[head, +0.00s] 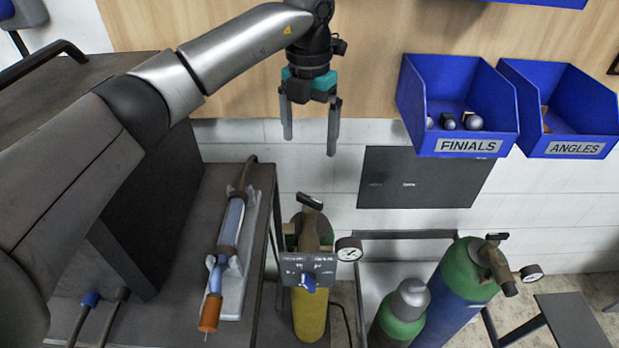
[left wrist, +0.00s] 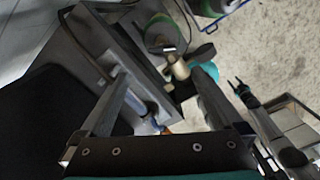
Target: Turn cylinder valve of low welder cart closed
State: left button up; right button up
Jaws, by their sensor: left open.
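In the head view a yellow cylinder (head: 308,315) with a green shoulder stands beside the welder cart (head: 265,185). Its brass-coloured cylinder valve (head: 311,235) has a dark handle (head: 310,201) on top and a round gauge (head: 349,249) at the right. My left gripper (head: 311,138) is open and empty, pointing down above the valve handle and apart from it. In the left wrist view the valve (left wrist: 179,68) and its handle (left wrist: 168,50) show beyond and between the open fingers. My right gripper (left wrist: 240,88) shows small there; its jaw opening is unclear.
A torch (head: 229,240) lies on the cart top. A small panel (head: 308,268) with a blue knob covers part of the yellow cylinder. A blue cylinder (head: 455,300) and a small green cylinder (head: 400,318) stand right. Blue bins (head: 460,145) hang on the wall.

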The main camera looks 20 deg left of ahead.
pick_arm(q)
send_over(310, 198)
notch_tip(310, 198, down, 5)
notch_tip(310, 198, down, 10)
pick_arm(e)
jog(key=shift+s+d+r, duration=0.15)
jog(key=shift+s, duration=1)
pick_arm(q)
jog(key=shift+a, duration=0.1)
jog(key=c, duration=1.2)
pick_arm(e)
jog(key=shift+s, duration=0.15)
